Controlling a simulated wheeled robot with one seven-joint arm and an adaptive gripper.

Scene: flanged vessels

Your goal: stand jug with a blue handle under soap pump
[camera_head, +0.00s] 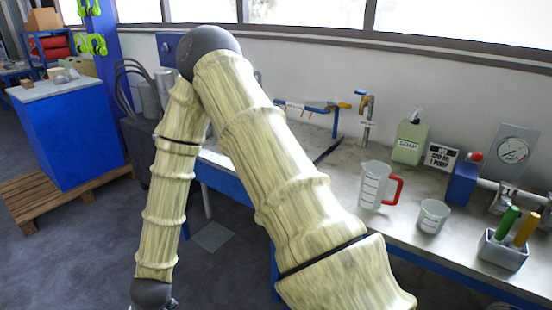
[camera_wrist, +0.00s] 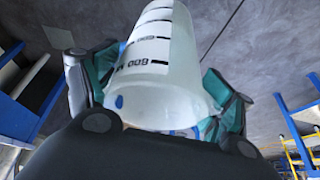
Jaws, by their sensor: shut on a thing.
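In the wrist view my gripper (camera_wrist: 162,92) has its teal-padded fingers closed on both sides of a translucent pale jug (camera_wrist: 168,50) with black volume marks. Small blue patches show at the jug's edge; its handle is mostly hidden. The jug is held above the grey floor. The head view shows my arm reaching down to the lower left, with the gripper and jug out of sight. The soap pump (camera_head: 410,141), a pale green bottle with a white pump top, stands on the bench at the right, by a sign (camera_head: 441,156) reading 1 pump.
On the bench (camera_head: 345,185) stand a red-handled jug (camera_head: 373,185), a small clear beaker (camera_head: 433,216), a blue box (camera_head: 462,184) and a holder (camera_head: 503,250) with green and orange handles. Taps (camera_head: 366,112) rise at the back. A blue cabinet (camera_head: 68,135) stands left.

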